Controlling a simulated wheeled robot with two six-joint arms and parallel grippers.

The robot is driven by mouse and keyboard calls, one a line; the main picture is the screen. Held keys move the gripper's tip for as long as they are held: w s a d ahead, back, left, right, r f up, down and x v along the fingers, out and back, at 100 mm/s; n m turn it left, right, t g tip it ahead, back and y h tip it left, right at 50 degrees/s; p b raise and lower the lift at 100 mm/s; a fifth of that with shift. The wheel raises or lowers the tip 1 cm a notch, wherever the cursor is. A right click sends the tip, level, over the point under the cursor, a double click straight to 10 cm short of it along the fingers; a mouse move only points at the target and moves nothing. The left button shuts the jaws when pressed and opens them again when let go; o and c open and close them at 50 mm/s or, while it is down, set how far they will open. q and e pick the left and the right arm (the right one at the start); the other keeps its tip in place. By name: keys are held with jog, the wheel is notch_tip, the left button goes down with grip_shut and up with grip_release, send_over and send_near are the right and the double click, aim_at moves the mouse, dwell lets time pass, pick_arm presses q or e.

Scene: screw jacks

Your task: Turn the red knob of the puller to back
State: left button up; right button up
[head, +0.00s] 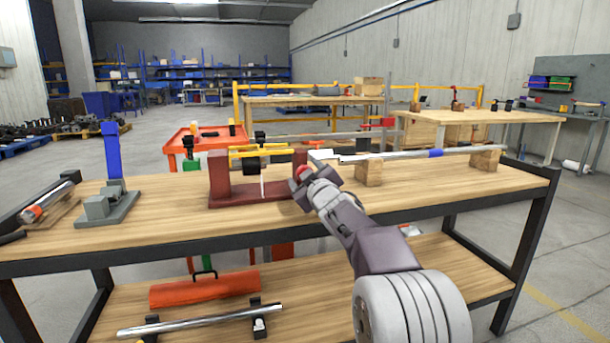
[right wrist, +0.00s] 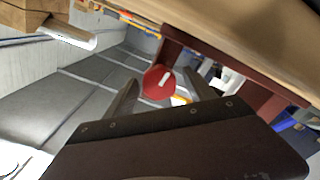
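The puller (head: 250,194) is a dark red frame with yellow parts, standing on the wooden bench. Its red knob (head: 302,170) is at the frame's right end, partly hidden by my right gripper (head: 312,184). In the right wrist view the round red knob (right wrist: 155,88) carries a white mark pointing up and right. The fingers of my right gripper (right wrist: 161,79) are open on either side of it, with gaps showing; I cannot tell whether the tips reach its depth. The dark red frame also shows in that view (right wrist: 230,60). My left gripper is not in view.
A long bar (head: 415,154) on wooden blocks (head: 369,172) lies to the puller's right. A grey stand with a blue post (head: 112,150) is to its left. The bench front is clear.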

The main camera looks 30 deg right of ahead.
jog(key=p+v, duration=0.2)
jog(key=v, duration=0.6)
jog(key=shift+s+r, duration=0.15)
jog(key=shift+s, duration=0.4)
jog(key=shift+f, duration=0.2)
